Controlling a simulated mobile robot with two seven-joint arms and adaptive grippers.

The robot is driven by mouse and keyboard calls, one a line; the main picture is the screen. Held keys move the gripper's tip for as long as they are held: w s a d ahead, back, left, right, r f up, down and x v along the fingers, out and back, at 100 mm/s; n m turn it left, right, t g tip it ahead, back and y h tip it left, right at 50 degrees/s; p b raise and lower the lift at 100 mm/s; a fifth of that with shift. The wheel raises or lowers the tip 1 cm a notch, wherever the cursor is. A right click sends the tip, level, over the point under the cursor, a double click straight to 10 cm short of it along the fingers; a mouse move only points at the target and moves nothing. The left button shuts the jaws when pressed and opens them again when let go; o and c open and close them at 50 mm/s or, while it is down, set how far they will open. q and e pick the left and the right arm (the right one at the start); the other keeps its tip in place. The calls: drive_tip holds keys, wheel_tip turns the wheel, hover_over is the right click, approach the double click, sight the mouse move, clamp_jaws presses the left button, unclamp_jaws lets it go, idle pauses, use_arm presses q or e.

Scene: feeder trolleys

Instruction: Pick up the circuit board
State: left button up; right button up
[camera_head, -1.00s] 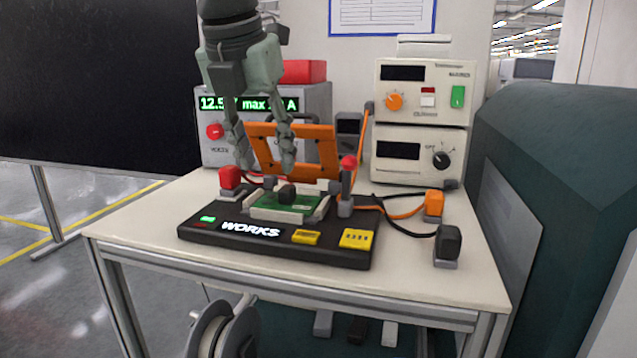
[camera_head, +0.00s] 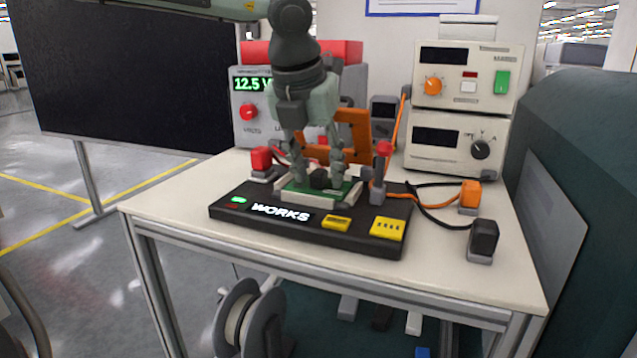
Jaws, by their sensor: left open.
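The green circuit board (camera_head: 301,187) lies in a pale holder (camera_head: 302,203) on the black test fixture marked WORKS (camera_head: 364,224). A dark round part (camera_head: 319,179) sits on the board. My left gripper (camera_head: 318,183) points down over the board, with its fingers apart on either side of the dark part. The fingertips are at about board height; I cannot tell whether they touch it. The gripper hides part of the orange frame (camera_head: 354,137) behind the board. My right gripper is not in view.
A red-topped lever (camera_head: 381,167) stands close right of the board. A red clamp (camera_head: 262,160) is at its left. Cables lead to orange (camera_head: 470,195) and black (camera_head: 484,238) plugs on the right. Instruments (camera_head: 461,141) stand behind. The table's front strip is clear.

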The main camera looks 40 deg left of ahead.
use_arm(q)
drive_tip(key=shift+c, duration=0.5)
clamp_jaws()
drive_tip(key=shift+r, duration=0.1)
